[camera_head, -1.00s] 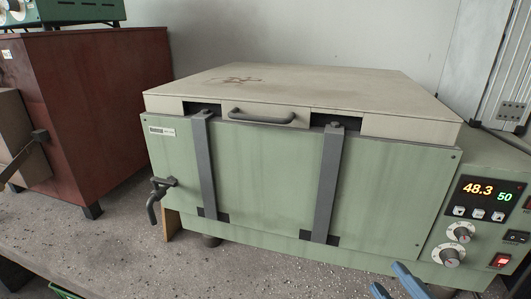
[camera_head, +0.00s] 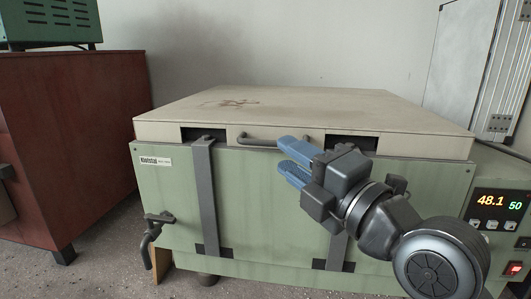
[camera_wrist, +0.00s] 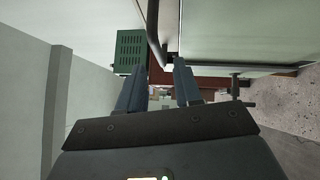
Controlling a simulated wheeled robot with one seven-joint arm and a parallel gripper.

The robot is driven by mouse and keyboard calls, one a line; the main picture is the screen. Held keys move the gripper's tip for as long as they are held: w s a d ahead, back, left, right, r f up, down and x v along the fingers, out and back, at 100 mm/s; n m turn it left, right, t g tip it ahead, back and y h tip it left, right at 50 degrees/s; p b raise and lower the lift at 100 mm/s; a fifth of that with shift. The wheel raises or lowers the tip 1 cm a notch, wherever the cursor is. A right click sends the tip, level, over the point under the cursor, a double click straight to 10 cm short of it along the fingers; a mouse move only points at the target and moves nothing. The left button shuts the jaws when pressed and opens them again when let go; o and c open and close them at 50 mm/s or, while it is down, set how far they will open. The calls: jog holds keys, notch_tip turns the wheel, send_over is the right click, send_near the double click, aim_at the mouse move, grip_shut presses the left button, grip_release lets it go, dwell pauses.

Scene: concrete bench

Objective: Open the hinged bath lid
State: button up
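The bath is a green box with a closed, flat beige lid (camera_head: 300,108). A dark bar handle (camera_head: 258,141) is on the lid's front edge, and its right part is close to my fingertips. My gripper (camera_head: 281,155) has two blue fingers, spread apart and empty, in front of the lid's front edge. In the wrist view, the handle (camera_wrist: 153,28) runs down from the top edge, in line with the gap between the fingertips (camera_wrist: 160,65). I cannot tell whether it lies between the fingers. Two grey straps (camera_head: 203,195) run down the front; my arm partly covers the right one.
A control panel (camera_head: 497,213) with a lit display is at the right. A tap (camera_head: 152,228) sticks out at the front left. A dark red cabinet (camera_head: 75,150) with a green device (camera_head: 48,22) on it stands left. The wall is behind the bath.

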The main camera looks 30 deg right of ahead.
aim_at(270, 143)
jog(key=x, duration=0.5)
jog(key=shift+d+r, duration=0.1)
jog(key=shift+w, duration=0.6)
jog(key=shift+c, duration=0.4)
grip_shut()
